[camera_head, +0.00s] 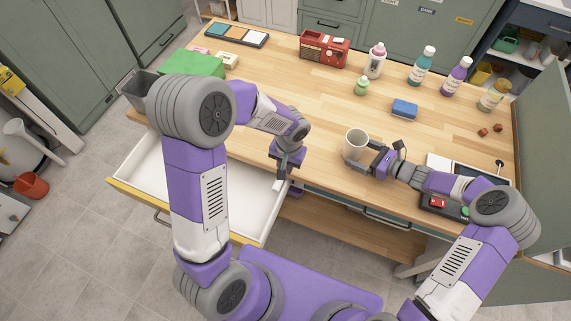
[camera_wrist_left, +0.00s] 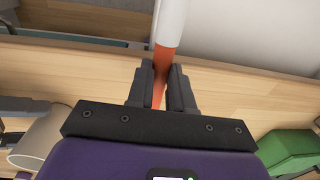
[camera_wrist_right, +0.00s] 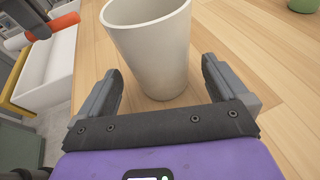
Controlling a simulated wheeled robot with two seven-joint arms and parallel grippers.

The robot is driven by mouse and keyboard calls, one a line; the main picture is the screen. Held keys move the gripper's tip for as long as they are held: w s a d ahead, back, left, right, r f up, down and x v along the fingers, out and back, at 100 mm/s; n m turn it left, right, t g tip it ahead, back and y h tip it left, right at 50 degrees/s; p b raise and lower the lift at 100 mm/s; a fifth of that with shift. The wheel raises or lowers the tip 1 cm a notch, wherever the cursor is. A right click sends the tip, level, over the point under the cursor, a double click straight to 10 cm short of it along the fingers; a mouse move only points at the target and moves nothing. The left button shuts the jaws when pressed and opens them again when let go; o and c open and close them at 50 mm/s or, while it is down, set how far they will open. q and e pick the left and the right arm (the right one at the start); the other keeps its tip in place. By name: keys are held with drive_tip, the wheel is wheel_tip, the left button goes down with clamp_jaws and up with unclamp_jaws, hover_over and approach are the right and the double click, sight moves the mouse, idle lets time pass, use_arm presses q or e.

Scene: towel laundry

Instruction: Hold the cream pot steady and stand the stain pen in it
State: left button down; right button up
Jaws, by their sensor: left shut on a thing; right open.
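The cream pot (camera_head: 355,142) stands upright and open on the wooden worktop, right of centre. It fills the upper middle of the right wrist view (camera_wrist_right: 152,52) and shows at the lower left of the left wrist view (camera_wrist_left: 38,143). My right gripper (camera_head: 366,158) is open, its fingers on either side of the pot's near side with gaps visible. My left gripper (camera_wrist_left: 162,82) is shut on the orange and white stain pen (camera_wrist_left: 168,42), above the worktop's front edge, left of the pot. The pen's orange part also shows in the right wrist view (camera_wrist_right: 66,21).
An open white drawer (camera_head: 150,165) lies below the left arm. A red radio (camera_head: 323,48) is at the back. The worktop left of the pot is clear.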

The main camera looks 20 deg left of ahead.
drive_tip(key=shift+b+x, duration=0.45)
drive_tip(key=shift+x, duration=0.65)
